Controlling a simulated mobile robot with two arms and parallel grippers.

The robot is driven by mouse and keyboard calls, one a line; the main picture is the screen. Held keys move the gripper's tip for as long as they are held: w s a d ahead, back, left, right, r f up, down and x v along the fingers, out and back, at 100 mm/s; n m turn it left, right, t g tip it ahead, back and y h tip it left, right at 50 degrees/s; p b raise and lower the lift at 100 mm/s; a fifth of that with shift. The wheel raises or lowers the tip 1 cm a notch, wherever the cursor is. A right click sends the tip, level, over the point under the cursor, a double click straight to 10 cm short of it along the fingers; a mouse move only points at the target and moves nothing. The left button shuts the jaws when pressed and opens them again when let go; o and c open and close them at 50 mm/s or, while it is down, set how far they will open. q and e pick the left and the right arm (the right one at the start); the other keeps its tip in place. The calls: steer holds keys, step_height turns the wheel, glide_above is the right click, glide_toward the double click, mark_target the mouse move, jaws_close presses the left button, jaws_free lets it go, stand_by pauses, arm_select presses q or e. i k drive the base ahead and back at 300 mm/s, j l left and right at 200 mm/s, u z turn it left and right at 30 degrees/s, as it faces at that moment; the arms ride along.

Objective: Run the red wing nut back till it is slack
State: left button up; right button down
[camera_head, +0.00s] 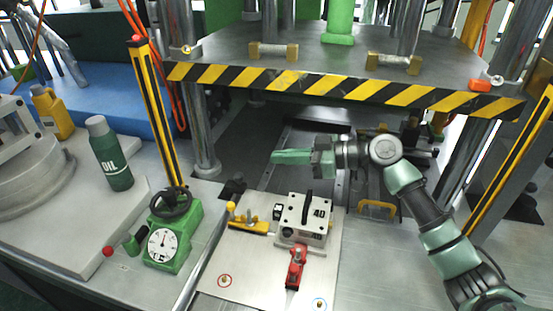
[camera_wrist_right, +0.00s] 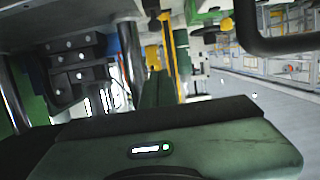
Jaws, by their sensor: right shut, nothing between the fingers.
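A red clamp-like part (camera_head: 296,265) lies on the light plate in front of the grey mould block (camera_head: 305,218) marked 40. It is the red part nearest the mould; a separate wing nut shape on it is too small to make out. A yellow clamp (camera_head: 247,220) sits left of the block. My right gripper (camera_head: 275,157) is shut and empty, pointing left above and behind the block, apart from it and from the red part. Its green fingers also show in the wrist view (camera_wrist_right: 158,90). My left gripper is not in view.
A green gauge unit (camera_head: 172,235) with a handwheel and an oil bottle (camera_head: 110,155) stand at left. The light base plate (camera_head: 250,270) has bare room at its front left.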

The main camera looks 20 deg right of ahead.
mark_target(302, 261)
steer(key=k+j, duration=0.25)
steer(key=k, duration=0.2)
steer(key=k+j, duration=0.25)
steer(key=k, duration=0.25)
steer(key=k+j, duration=0.25)
steer(key=k, duration=0.2)
steer(key=k+j, duration=0.25)
steer(key=k, duration=0.25)
